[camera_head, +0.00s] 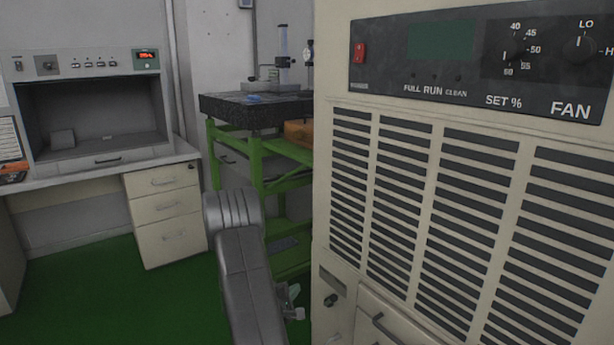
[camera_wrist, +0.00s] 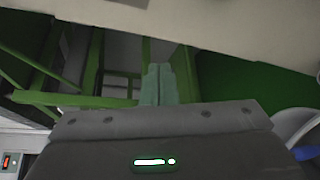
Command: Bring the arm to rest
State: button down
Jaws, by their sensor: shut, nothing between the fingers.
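My arm (camera_head: 245,265) is the grey metal link rising in the lower middle of the head view, bent at a rounded top joint. It stands in front of the green-framed stand and left of the beige machine. My gripper (camera_wrist: 158,84) shows in the wrist view with its two pale green fingers together and nothing between them. In the head view the gripper end is mostly hidden behind the arm link; only a small greenish part shows at its right side.
A beige dehumidifier-like unit (camera_head: 440,190) with vents and dials fills the right, close to the arm. A green stand (camera_head: 245,150) with a dark slab top stands behind. A desk with drawers (camera_head: 165,210) and a test cabinet (camera_head: 95,62) is at left. Green floor (camera_head: 130,300) lies open at lower left.

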jog(key=p+v, duration=0.1)
jog(key=v, duration=0.5)
jog(key=shift+s+d, duration=0.1)
